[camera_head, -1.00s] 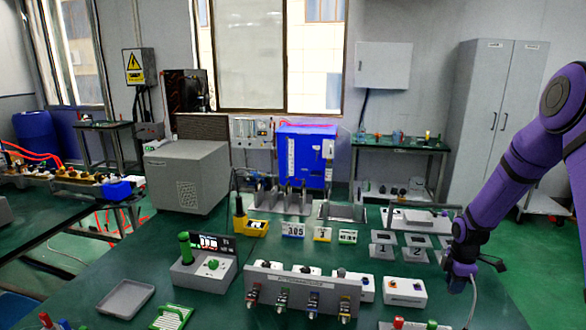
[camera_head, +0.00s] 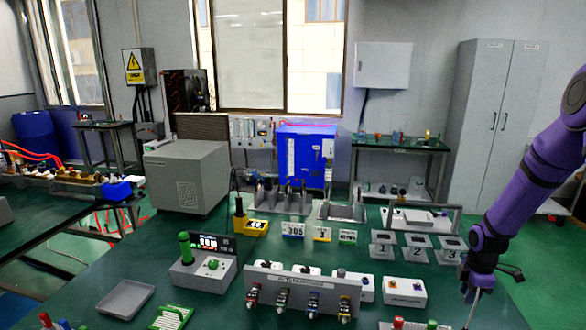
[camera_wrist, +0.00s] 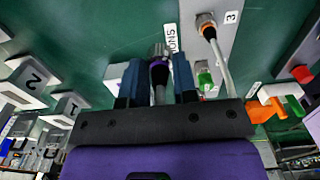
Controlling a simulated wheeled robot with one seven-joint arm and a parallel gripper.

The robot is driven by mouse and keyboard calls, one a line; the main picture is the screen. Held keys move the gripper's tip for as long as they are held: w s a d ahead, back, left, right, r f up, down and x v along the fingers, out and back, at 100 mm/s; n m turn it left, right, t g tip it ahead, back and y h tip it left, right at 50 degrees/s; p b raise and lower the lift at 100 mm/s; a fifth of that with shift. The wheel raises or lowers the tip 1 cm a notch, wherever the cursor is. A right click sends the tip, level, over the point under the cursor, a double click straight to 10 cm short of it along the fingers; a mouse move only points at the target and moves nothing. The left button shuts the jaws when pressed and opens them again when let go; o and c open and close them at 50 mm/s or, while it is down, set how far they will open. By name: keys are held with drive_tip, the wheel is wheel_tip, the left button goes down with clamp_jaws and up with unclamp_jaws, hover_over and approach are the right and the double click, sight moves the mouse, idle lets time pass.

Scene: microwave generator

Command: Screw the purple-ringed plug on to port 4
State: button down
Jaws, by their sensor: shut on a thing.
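In the wrist view my gripper (camera_wrist: 157,78) is shut on the purple-ringed plug (camera_wrist: 159,67), which has a metal end and a grey cable running back between the fingers. The plug is held above the green tabletop, apart from any port. A grey panel (camera_wrist: 235,45) in the wrist view has a label 3 and an orange-ringed plug (camera_wrist: 208,28) with a cable seated beside it. I cannot make out port 4. In the head view my gripper (camera_head: 474,312) is low at the right; its fingertips and the plug cannot be made out.
Numbered stands (camera_head: 416,241) stand right of centre. A grey panel with several coloured connectors (camera_head: 300,288) and a white button box (camera_head: 404,291) stand near the front. A grey tray (camera_head: 124,299) lies at the left. Orange and green parts (camera_wrist: 272,102) lie right of my gripper.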

drive_tip(key=shift+s+d, duration=0.15)
drive_tip(key=shift+s, duration=0.05)
drive_tip(key=shift+s+d+f, duration=0.1)
drive_tip(key=shift+s+d, duration=0.65)
drive_tip(key=shift+s, duration=0.25)
drive_tip(key=shift+s+d+f, duration=0.1)
drive_tip(key=shift+s+d, duration=0.65)
drive_tip(key=shift+s, duration=0.2)
drive_tip(key=shift+s+d+f, duration=0.1)
drive_tip(key=shift+s+d, duration=0.6)
drive_tip(key=shift+s, duration=0.2)
drive_tip(key=shift+s+d+f, duration=0.1)
drive_tip(key=shift+s+d, duration=0.55)
drive_tip(key=shift+s, duration=0.25)
drive_tip(key=shift+f, duration=2.9)
drive_tip(key=shift+f, duration=0.5)
